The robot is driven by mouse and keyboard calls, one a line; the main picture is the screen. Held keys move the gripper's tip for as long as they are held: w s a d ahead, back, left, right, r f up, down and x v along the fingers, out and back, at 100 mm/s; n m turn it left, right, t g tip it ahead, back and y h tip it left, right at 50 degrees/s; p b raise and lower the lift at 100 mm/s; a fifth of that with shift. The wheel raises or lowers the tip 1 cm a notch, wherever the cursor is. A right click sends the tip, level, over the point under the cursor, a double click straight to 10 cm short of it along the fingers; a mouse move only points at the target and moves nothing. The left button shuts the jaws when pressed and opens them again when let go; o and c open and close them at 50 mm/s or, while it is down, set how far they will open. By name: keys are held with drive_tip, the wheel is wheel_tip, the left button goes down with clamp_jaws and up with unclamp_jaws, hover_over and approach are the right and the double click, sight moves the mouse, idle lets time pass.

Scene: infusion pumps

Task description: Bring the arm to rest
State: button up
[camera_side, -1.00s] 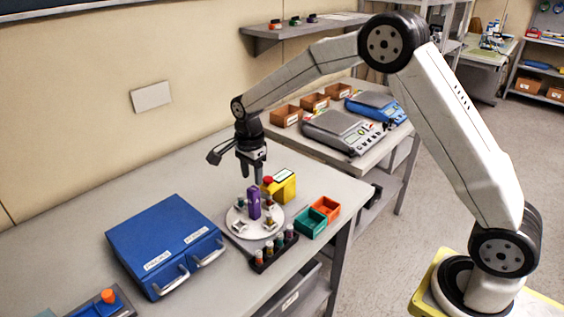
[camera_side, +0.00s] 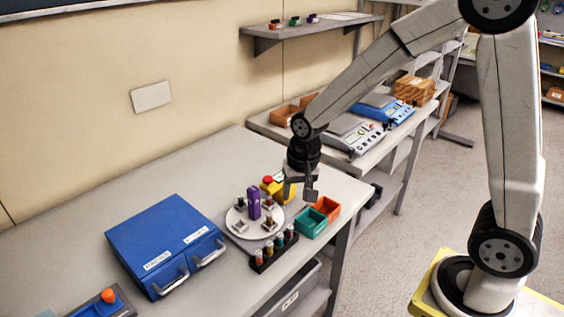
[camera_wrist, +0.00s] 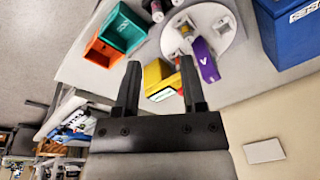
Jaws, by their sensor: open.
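The yellow box (camera_side: 287,192) with a red button is partly hidden behind my gripper. In the wrist view the yellow box (camera_wrist: 158,72) lies between the fingers in the picture.
A green bin (camera_side: 310,224) and an orange bin (camera_side: 327,208) stand at the bench's right edge. A dark rack (camera_side: 273,250) of vials stands in front of the plate. A blue drawer box (camera_side: 165,235) sits at left. Blue-and-grey devices (camera_side: 352,135) stand on the back bench.

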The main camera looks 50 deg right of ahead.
drive_tip(key=s+f+n+t, duration=0.1)
drive_tip(key=s+n, duration=0.6)
drive_tip(key=s, duration=0.3)
drive_tip(key=shift+d, duration=0.2)
